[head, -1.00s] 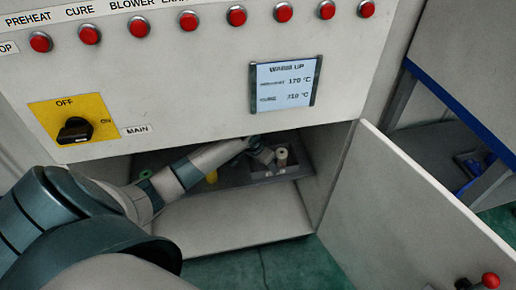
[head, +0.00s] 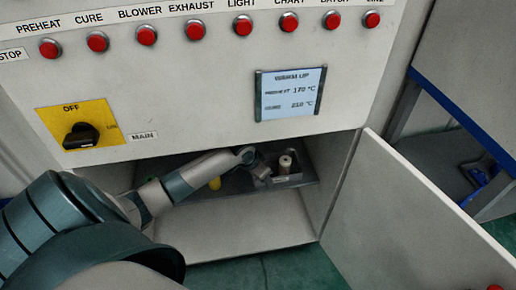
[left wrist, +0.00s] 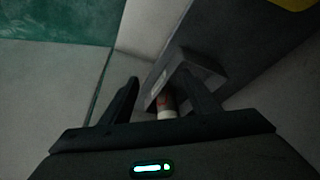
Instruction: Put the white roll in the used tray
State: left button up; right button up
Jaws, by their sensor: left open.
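A pale, whitish roll (head: 287,162) stands upright in a small grey tray (head: 290,182) with a label on its front, on the shelf inside the open cabinet. My left gripper (head: 264,171) is just left of the roll, at the tray. In the left wrist view my gripper (left wrist: 158,76) is open, its two dark fingers spread. The roll's white end (left wrist: 167,115) shows between them, with a reddish-brown part beside it. The tray (left wrist: 207,66) lies behind the fingers. Whether the fingers touch the roll, I cannot tell. My right gripper is not in view.
A yellow item (head: 214,184) sits on the dark shelf (head: 235,186) left of the tray, partly behind my arm. The cabinet's control panel (head: 200,80) hangs above the opening. The open door (head: 415,215) bounds the right side.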

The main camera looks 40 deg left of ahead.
pick_arm(q)
jog(key=s+d+f, duration=0.4)
jog(key=s+d, duration=0.2)
jog(key=s, duration=0.4)
jog(key=s+d+f+g, duration=0.1)
jog(key=s+d+f, duration=0.4)
jog(key=s, duration=0.5)
jog(key=s+d+f, duration=0.5)
jog(key=s+d, duration=0.2)
jog(key=s, duration=0.3)
jog(key=shift+s+d+f+m+g, duration=0.2)
jog(key=shift+s+d+m+g, duration=0.1)
jog(key=shift+s+d, duration=0.1)
